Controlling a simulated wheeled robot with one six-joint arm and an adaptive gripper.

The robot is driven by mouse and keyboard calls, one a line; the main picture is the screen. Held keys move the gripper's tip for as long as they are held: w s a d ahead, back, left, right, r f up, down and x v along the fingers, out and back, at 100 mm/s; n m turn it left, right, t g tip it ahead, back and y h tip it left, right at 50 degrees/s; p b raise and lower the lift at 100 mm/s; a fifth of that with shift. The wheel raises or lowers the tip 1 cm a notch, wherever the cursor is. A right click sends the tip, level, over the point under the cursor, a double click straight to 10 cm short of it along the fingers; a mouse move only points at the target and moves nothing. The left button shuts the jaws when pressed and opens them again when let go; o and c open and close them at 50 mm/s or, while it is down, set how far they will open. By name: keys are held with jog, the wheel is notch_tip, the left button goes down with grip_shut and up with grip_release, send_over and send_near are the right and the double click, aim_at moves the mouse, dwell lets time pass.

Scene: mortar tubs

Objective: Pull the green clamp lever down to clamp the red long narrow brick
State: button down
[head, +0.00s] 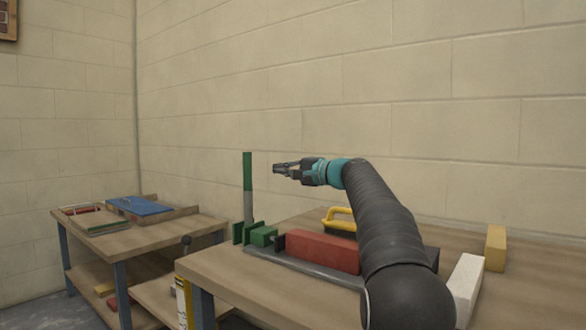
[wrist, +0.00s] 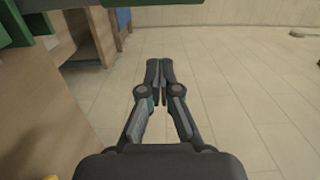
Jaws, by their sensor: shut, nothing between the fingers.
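The green clamp lever (head: 247,172) stands upright in the head view, green at its top and grey lower down. Its green clamp body (head: 263,236) sits at the left end of a grey tray (head: 300,270) on the workbench. The red long narrow brick (head: 322,250) lies in that tray, right of the clamp. My gripper (head: 276,168) is right of the lever's upper part, pointing left toward it, and looks apart from it. In the wrist view my gripper (wrist: 160,66) is shut and empty, with green parts (wrist: 70,14) along the top left edge.
A yellow-handled tool (head: 340,222) lies behind the red brick. A white brick (head: 467,285) and a yellow brick (head: 496,248) are at the right of the bench. A second bench (head: 185,228) at the left holds a blue item (head: 140,205).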

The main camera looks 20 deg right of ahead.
aim_at(248, 191)
jog(key=shift+w+a, duration=0.2)
jog(key=shift+a, duration=1.2)
jog(key=shift+w+a, duration=0.15)
jog(key=shift+a, duration=1.2)
jog(key=shift+s+a+b, duration=0.1)
jog(key=shift+b, duration=0.35)
